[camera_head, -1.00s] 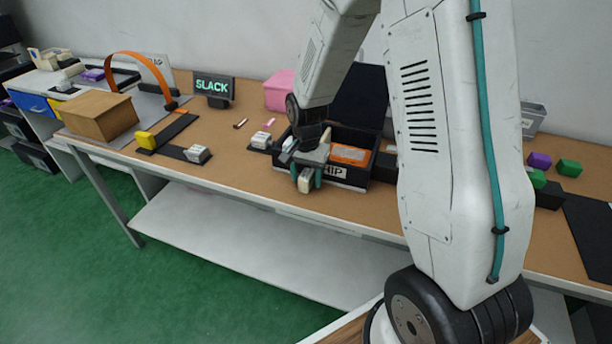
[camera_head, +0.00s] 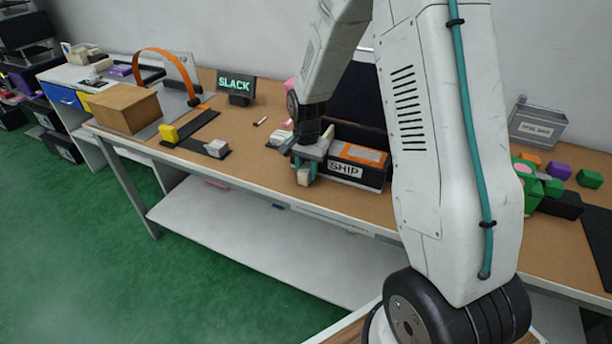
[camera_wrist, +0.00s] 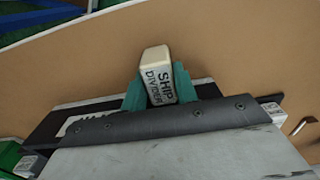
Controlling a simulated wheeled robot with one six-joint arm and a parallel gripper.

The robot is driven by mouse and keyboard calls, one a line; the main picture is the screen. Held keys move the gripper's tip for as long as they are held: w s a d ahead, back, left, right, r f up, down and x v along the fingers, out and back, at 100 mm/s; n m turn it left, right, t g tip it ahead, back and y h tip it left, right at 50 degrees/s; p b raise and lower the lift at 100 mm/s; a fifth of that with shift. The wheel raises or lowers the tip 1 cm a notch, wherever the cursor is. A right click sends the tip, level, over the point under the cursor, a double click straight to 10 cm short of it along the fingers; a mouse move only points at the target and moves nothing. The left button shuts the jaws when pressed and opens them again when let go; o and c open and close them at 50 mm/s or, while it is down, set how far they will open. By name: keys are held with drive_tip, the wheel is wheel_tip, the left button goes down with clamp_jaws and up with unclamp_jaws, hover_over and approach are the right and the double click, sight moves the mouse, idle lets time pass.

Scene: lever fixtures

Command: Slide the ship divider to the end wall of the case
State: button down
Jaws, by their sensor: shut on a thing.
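The ship divider (camera_wrist: 158,75) shows in the wrist view as a cream handle lettered "SHIP DIVIDER". My gripper (camera_wrist: 160,92) is shut on it, with a teal finger on each side. In the head view my gripper (camera_head: 307,170) is at the front left of the dark case (camera_head: 372,176), with the cream handle (camera_head: 302,177) poking out below the fingers. The case has a "SHIP" label on its front and an orange-topped item (camera_head: 363,154) inside. My gripper and arm hide the case's left end, so the gap between divider and end wall cannot be seen.
Left of the case are a "SLACK" sign (camera_head: 237,86), a black strip with a yellow block (camera_head: 168,133), and a cardboard box (camera_head: 124,109). A grey bin (camera_head: 537,125) and several colored blocks stand at the right. Bare tabletop lies in front of the case.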

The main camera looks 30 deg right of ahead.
drive_tip(key=shift+w+a, duration=0.8)
drive_tip(key=shift+w, duration=0.3)
drive_tip(key=shift+w+a, duration=0.75)
drive_tip(key=shift+w, duration=0.35)
drive_tip(key=shift+r, duration=0.1)
drive_tip(key=c, duration=1.1)
unclamp_jaws()
drive_tip(key=shift+w+a, duration=0.1)
drive_tip(key=shift+a, duration=0.05)
drive_tip(key=shift+r, duration=0.3)
wheel_tip(320, 180, up, 7)
drive_tip(key=shift+r, duration=0.1)
